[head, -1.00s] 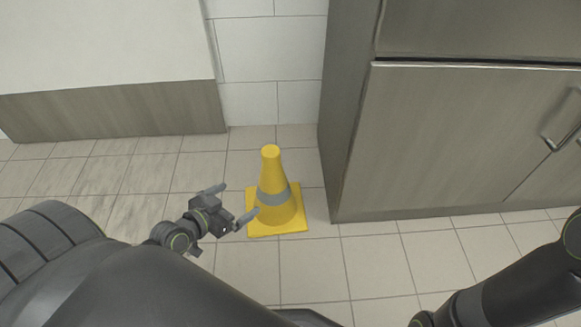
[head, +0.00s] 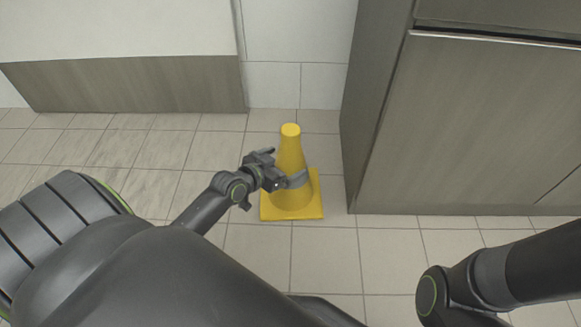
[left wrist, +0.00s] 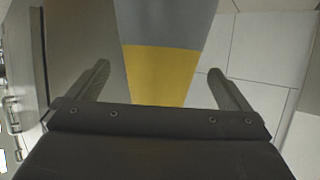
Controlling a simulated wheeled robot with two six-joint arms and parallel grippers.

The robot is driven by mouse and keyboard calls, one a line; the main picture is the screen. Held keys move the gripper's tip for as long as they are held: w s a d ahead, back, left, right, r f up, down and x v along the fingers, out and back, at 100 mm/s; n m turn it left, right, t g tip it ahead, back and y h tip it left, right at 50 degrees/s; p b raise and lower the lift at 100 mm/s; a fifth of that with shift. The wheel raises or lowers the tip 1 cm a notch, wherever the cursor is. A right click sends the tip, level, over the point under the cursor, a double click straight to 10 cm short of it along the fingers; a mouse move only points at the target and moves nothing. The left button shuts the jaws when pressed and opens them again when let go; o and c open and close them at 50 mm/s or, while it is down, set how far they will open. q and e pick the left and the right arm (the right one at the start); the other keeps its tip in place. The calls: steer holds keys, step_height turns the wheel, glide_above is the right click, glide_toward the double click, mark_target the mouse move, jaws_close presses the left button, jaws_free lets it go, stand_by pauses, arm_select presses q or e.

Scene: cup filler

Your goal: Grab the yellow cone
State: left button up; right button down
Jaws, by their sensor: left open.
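The yellow cone (head: 295,198) stands upright on the tiled floor, on its square yellow base, with a grey band around its middle. My left gripper (head: 280,168) is open at the cone's left side, at about the height of the band. In the left wrist view the cone (left wrist: 160,75) shows between the two spread fingers of my left gripper (left wrist: 165,85), with a gap visible on each side. The cone's tip and base are outside that view. My right arm comes in at the lower right of the head view, but its gripper does not show.
A grey wood-grain cabinet (head: 470,130) stands just right of the cone. A white tiled wall (head: 300,40) is behind it, and a wall with a wood-grain lower panel (head: 130,83) is at the left. The floor (head: 325,255) in front of the cone is clear.

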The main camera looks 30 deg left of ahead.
arm_select(q)
steer(key=shift+b+x, duration=0.75)
steer(key=shift+x, duration=0.5)
steer(key=shift+w+d+f, duration=0.1)
steer(key=shift+w+f, duration=0.15)
steer(key=shift+w, duration=0.25)
steer(key=c, duration=1.7)
steer(key=shift+r, duration=0.1)
steer(key=shift+c, duration=0.2)
